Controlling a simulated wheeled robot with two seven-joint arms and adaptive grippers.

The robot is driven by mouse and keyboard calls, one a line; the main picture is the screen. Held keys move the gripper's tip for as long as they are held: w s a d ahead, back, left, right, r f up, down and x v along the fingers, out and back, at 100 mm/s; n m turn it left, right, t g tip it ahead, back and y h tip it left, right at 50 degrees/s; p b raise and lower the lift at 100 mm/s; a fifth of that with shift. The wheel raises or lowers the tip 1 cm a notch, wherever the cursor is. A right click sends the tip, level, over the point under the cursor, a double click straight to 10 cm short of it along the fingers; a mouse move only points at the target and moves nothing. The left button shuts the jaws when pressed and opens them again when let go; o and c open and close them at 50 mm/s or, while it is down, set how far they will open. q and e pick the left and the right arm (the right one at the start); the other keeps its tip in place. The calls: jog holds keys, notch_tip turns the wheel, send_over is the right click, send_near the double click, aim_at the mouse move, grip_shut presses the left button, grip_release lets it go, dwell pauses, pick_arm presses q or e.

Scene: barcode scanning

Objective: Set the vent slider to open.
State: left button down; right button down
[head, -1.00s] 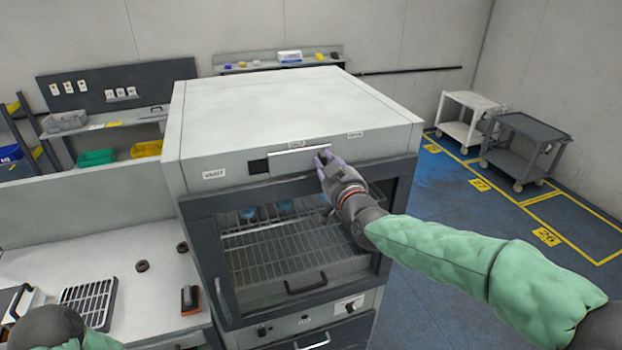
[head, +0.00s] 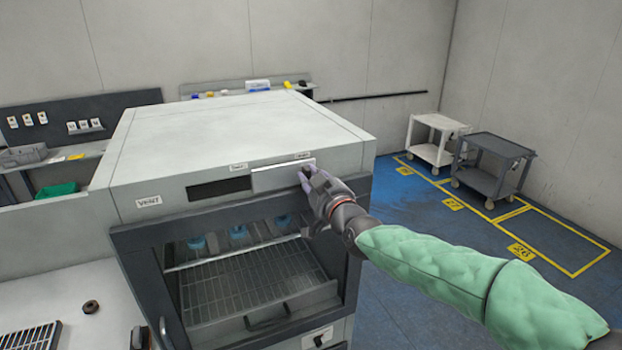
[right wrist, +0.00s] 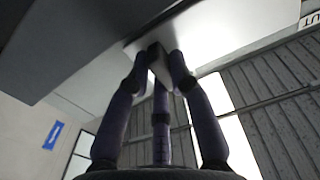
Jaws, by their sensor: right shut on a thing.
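The vent slider (head: 275,178) is a pale flat plate on the upper front of the grey cabinet (head: 235,125). It sits at the right part of its slot, and a dark opening (head: 218,188) shows to its left. A label reading VENT (head: 148,201) is further left. My right gripper (head: 306,177) is shut on a part at the slider's right end, partly hidden by the fingers. In the right wrist view the fingers (right wrist: 160,62) close on a grey block. My left gripper is not in view.
Below the slot is a dark-framed window (head: 240,265) with a wire rack and several blue items inside. Two carts, one white (head: 435,140) and one grey (head: 492,165), stand at right on blue floor. A shelf runs along the back wall.

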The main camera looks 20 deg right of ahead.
jog(key=shift+d, duration=0.15)
jog(key=c, duration=1.2)
grip_release()
jog(key=shift+c, duration=0.2)
jog(key=shift+o, duration=0.7)
jog(key=shift+d, duration=0.2)
jog(key=shift+s+a, duration=0.1)
jog(key=shift+a, duration=0.05)
jog(key=s, duration=1.1)
jog(key=shift+s+d, duration=0.3)
jog(key=shift+s, duration=0.1)
